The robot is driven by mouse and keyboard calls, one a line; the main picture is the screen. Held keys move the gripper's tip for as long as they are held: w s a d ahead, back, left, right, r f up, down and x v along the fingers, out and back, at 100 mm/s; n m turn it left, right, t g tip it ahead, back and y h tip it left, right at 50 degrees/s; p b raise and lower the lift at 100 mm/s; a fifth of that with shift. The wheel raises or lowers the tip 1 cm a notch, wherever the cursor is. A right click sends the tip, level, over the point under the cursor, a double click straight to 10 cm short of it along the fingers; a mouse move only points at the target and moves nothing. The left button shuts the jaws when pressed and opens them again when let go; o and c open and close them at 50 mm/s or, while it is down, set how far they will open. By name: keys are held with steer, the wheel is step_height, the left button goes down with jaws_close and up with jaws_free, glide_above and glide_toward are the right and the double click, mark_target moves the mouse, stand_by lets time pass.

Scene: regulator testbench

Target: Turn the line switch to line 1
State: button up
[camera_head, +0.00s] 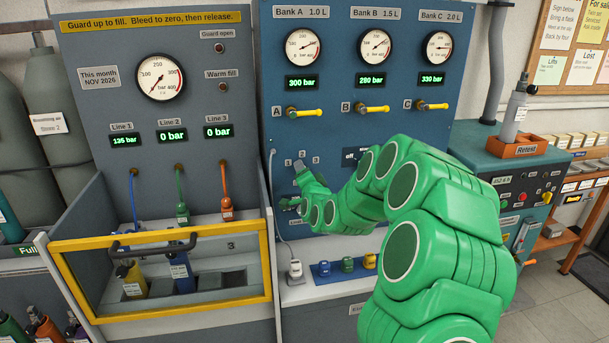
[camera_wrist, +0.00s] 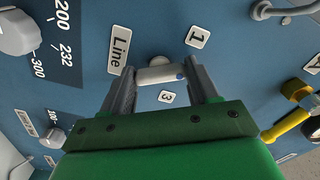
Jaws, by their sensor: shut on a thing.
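The line switch (camera_wrist: 155,75) is a small pale knob on the blue panel, between my fingertips in the wrist view. Its blue-dotted end points right, between the label 1 (camera_wrist: 198,37) and the label 3 (camera_wrist: 167,97). The label 2 (camera_head: 301,154) shows in the head view. The Line plate (camera_wrist: 118,49) is left of the knob in the wrist view. My gripper (camera_wrist: 160,70) is shut on the knob, one finger at each end. In the head view my gripper (camera_head: 303,173) is at the panel below the labels and hides the knob.
Yellow valve handles (camera_head: 306,112) stick out of the panel above my arm. A grey knob with a numbered scale (camera_wrist: 20,35) is left in the wrist view. A yellow-framed guard (camera_head: 160,312) is at the left. Small coloured fittings (camera_head: 346,265) sit on the ledge below.

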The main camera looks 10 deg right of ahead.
steer(key=n, duration=0.5)
steer(key=shift+f+n, duration=0.15)
steer(key=shift+n, duration=0.25)
stand_by(0.4)
steer(key=o, duration=1.1)
steer(key=shift+c, duration=0.2)
steer(key=shift+s, duration=0.15)
steer(key=s, duration=0.7)
steer(key=shift+s, duration=0.25)
